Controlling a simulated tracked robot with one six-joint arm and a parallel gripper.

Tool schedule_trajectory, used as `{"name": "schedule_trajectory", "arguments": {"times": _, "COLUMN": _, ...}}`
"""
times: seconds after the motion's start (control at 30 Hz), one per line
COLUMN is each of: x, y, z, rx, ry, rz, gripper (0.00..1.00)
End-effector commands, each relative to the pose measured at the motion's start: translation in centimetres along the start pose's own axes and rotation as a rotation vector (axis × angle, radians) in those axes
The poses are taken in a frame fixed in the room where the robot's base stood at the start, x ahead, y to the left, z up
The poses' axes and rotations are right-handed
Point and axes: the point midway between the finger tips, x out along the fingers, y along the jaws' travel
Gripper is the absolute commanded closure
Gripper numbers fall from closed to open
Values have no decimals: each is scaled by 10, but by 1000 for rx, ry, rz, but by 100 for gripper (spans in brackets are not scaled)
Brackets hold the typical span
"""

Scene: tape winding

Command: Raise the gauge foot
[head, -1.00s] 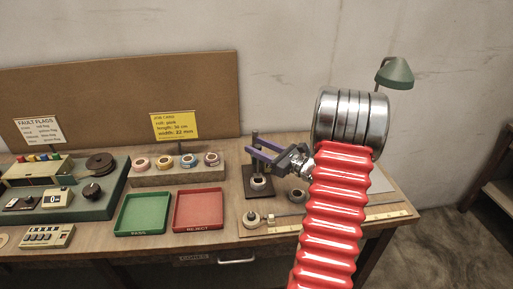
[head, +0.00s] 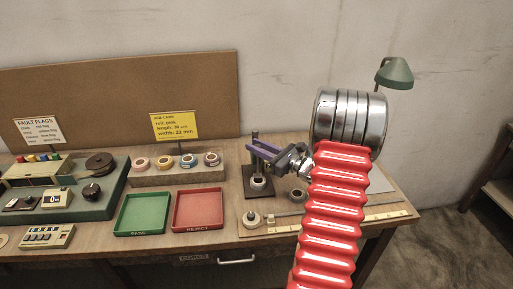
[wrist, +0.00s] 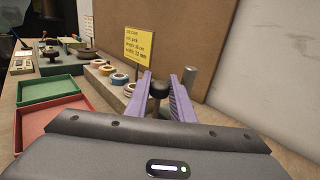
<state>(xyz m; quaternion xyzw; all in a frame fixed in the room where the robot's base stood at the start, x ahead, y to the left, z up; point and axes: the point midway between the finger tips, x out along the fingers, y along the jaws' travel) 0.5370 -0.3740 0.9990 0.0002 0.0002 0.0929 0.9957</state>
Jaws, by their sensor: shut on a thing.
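The gauge (head: 255,137) is a dark post on a dark square base, right of the red tray in the head view. A pale round piece with a dark top (head: 258,183) sits low on its base. My gripper (head: 253,147) has its purple fingers at the gauge, above that piece. In the wrist view a black round knob (wrist: 159,90) is between the fingers (wrist: 160,79), and they are shut on it. The grey post top (wrist: 190,76) stands just beyond the right finger. The gauge's foot under the knob is mostly hidden there.
A green tray (head: 120,216) and a red tray (head: 177,228) lie left of the gauge. Several tape rolls sit on a block (head: 178,178) behind them. A ruled board (head: 386,215) lies in front and to the right. A yellow card (head: 174,126) stands behind.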

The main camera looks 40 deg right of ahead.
Motion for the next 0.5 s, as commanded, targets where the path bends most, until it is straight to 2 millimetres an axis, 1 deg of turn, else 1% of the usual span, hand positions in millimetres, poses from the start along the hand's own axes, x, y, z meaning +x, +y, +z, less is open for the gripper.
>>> {"name": "schedule_trajectory", "arguments": {"times": 0.3, "x": 0, "y": -1, "z": 2, "rx": -1, "ry": 0, "rz": -2, "gripper": 100}}
{"name": "schedule_trajectory", "arguments": {"times": 0.37, "x": 0, "y": -1, "z": 6, "rx": -2, "ry": -1, "rz": -2, "gripper": 100}}
{"name": "schedule_trajectory", "arguments": {"times": 0.5, "x": 0, "y": -1, "z": 20, "rx": -4, "ry": -2, "rz": -2, "gripper": 100}}
